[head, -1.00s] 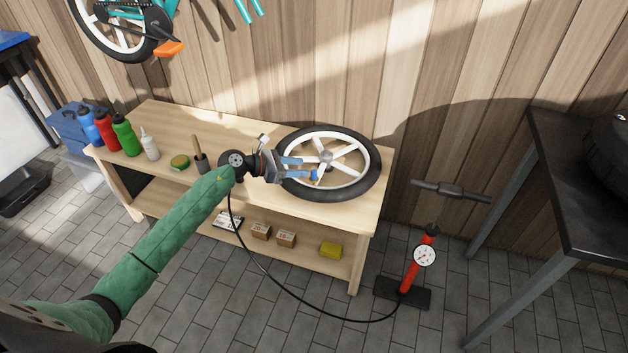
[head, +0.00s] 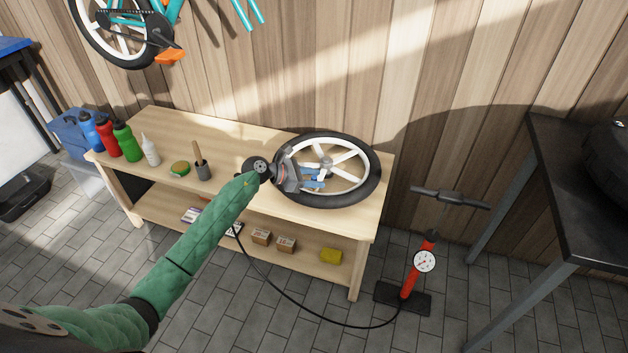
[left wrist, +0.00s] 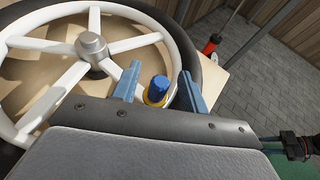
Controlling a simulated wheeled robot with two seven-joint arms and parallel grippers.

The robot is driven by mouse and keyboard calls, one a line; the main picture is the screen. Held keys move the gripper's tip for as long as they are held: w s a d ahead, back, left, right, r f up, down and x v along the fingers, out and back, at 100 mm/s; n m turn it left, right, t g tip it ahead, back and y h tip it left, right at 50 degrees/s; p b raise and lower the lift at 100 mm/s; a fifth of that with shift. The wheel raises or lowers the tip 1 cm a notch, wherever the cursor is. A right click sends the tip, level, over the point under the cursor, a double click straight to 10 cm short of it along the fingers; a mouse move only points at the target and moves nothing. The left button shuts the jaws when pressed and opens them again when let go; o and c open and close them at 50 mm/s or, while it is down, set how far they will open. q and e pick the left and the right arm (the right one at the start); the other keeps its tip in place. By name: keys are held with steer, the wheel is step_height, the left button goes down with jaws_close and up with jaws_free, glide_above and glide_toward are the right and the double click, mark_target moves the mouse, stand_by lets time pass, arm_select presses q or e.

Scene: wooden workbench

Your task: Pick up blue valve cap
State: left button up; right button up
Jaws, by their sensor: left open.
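The blue valve cap (left wrist: 159,84) stands on a brass-coloured valve base inside the wheel's rim, as the left wrist view shows. My left gripper (head: 316,178) is open over the near side of the wheel (head: 371,186). In the left wrist view its two blue fingers stand on either side of the cap, with a visible gap to each. In the head view the cap is hard to tell from the blue fingers.
The wheel lies flat on the wooden workbench (head: 230,140), its spokes and hub (left wrist: 91,46) close to the fingers. A red floor pump (head: 418,268) stands right of the bench.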

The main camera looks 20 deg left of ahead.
arm_select(q)
steer(key=shift+d, duration=0.15)
jaws_close()
